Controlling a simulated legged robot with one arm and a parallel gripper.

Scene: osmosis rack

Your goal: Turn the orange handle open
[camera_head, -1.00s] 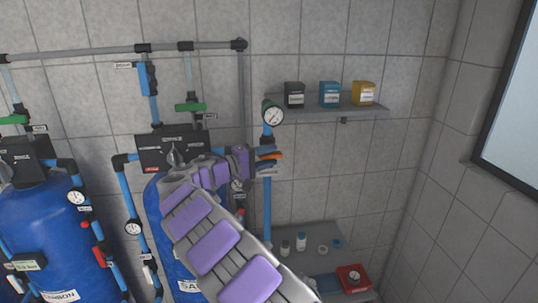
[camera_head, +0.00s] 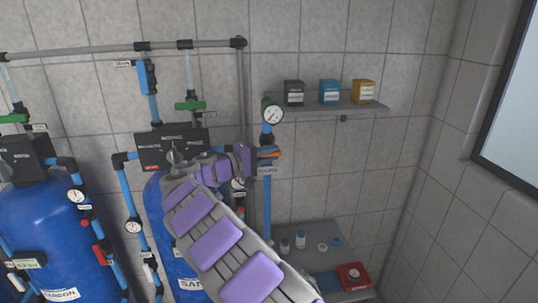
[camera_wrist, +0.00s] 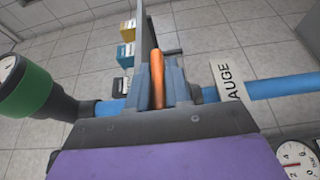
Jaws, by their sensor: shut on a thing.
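The orange handle (camera_wrist: 157,75) is a slim lever in the wrist view, between the fingers of my gripper (camera_wrist: 159,88). It points up the picture, roughly crosswise to the blue pipe (camera_wrist: 275,85). In the head view only a short bit of the orange handle (camera_head: 274,153) shows at the tip of my gripper (camera_head: 267,151), beside the upright blue pipe (camera_head: 267,208). My gripper is shut on the handle. The valve body under the handle is mostly hidden by my gripper.
A pressure gauge (camera_head: 272,111) sits on the pipe just above my gripper. A wall shelf (camera_head: 350,109) with three small boxes is to the right. A lower shelf (camera_head: 305,235) holds small bottles and a red box (camera_head: 353,276). Blue tanks (camera_head: 50,235) stand at left.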

